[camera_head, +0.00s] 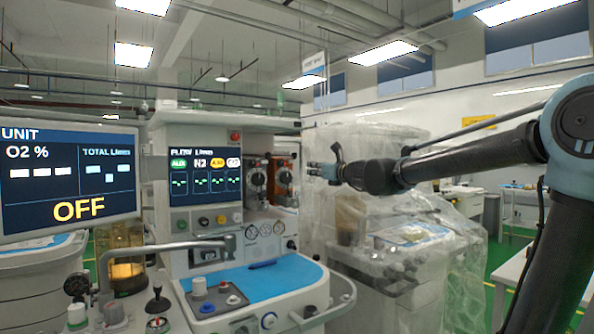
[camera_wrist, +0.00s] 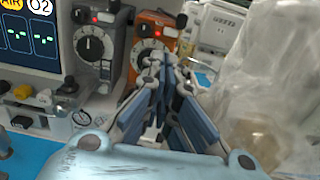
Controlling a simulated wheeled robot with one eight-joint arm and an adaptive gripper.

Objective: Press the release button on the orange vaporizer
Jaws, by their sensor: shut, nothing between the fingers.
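The orange vaporizer (camera_head: 284,172) is mounted on the anaesthesia machine, to the right of the screen. In the wrist view the orange vaporizer (camera_wrist: 151,19) stands upright behind my fingers, which cover its lower right part. It has a dark dial near its top and a small red spot; I cannot tell whether that spot is the release button. My gripper (camera_head: 311,169) is shut and empty, to the right of the orange vaporizer in the head view. In the wrist view my gripper (camera_wrist: 172,66) points toward it. Whether the fingertips touch it is unclear.
A grey vaporizer (camera_wrist: 102,52) stands just left of the orange one. The flow screen (camera_head: 206,178) is further left, above a blue-topped work surface (camera_head: 255,284). A plastic-covered cart (camera_head: 358,150) stands close on the right, behind my arm.

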